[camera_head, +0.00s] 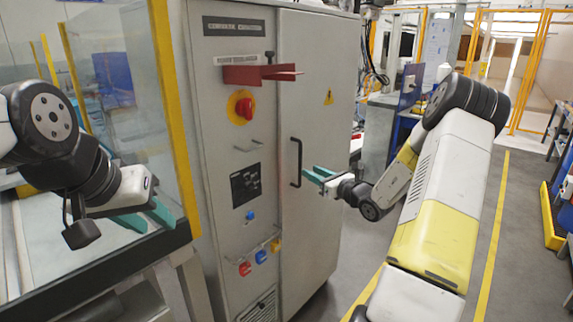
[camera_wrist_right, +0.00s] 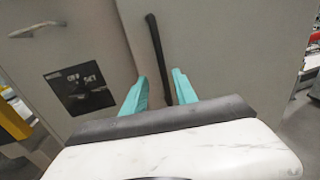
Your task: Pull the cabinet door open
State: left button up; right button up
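The grey cabinet (camera_head: 225,160) stands in the middle of the head view, with its door (camera_head: 322,100) on the right side, which looks closed. The door's black vertical handle (camera_head: 296,163) is near the door's left edge; it also shows in the right wrist view (camera_wrist_right: 158,58). My right gripper (camera_head: 312,173) is just right of the handle in the head view. In the right wrist view its teal fingers (camera_wrist_right: 158,92) are apart, with the lower handle between or just beyond them; contact cannot be told. My left gripper (camera_head: 148,218) is at the left, away from the cabinet.
A red knob (camera_head: 243,108), a red bracket (camera_head: 262,74) and several coloured buttons sit on the cabinet front. A yellow-framed glass enclosure (camera_head: 175,110) stands to the left. Open floor (camera_head: 512,240) lies to the right.

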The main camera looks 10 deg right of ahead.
aim_at(301, 166)
jog(key=x, duration=0.7)
jog(key=shift+w+d+f, duration=0.1)
jog(key=shift+w, duration=0.35)
grip_shut()
dwell(1.0)
